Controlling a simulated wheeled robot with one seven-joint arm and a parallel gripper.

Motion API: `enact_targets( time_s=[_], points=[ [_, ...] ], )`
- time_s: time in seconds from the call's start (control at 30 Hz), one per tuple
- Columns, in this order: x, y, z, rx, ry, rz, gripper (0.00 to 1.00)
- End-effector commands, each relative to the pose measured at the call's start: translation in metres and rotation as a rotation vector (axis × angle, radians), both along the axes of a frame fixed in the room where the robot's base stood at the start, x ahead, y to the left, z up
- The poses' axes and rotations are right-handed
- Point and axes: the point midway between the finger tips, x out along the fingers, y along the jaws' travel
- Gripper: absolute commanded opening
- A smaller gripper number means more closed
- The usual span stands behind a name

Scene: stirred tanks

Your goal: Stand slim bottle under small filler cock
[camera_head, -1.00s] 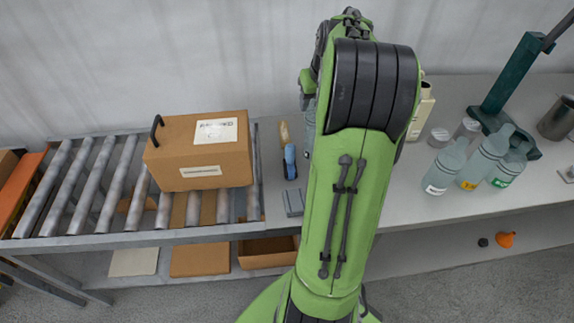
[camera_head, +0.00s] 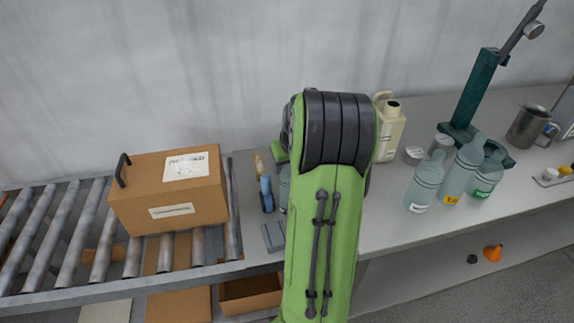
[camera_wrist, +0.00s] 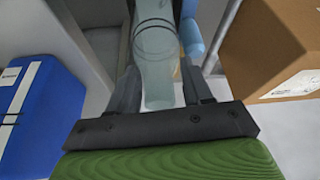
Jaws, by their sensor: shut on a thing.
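My gripper (camera_wrist: 161,88) is shut on a translucent grey-green bottle (camera_wrist: 158,62) in the wrist view. In the head view my green arm hides the gripper, and a grey-green piece (camera_head: 284,188) shows at the arm's left edge, too covered to name surely. I cannot make out the small filler cock in either view.
A cardboard box (camera_head: 170,190) sits on the roller conveyor (camera_head: 62,235) at left. Three labelled bottles (camera_head: 461,172), a cream jug (camera_head: 389,130), a green stand (camera_head: 474,90) and a steel mug (camera_head: 526,126) stand on the right bench. A blue box (camera_wrist: 45,115) shows in the wrist view.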

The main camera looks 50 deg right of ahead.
Motion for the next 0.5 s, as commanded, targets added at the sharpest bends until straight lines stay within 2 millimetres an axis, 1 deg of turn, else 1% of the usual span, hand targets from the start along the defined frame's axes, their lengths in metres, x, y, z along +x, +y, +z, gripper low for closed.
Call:
enact_targets(
  time_s=[0.07,0.1,0.17,0.2,0.23,0.27,0.5],
  points=[
    [0.0,0.0,-0.0032,0.0,0.0,0.0,0.05],
    [0.0,0.0,-0.0026,0.0,0.0,0.0,0.54],
    [-0.0001,0.0,-0.0022,0.0,0.0,0.0,0.64],
    [0.0,0.0,-0.0022,0.0,0.0,0.0,0.7],
    [0.0,0.0,-0.0021,0.0,0.0,0.0,0.74],
    [0.0,0.0,-0.0021,0.0,0.0,0.0,0.76],
    [0.0,0.0,-0.0014,0.0,0.0,0.0,0.76]
  ],
)
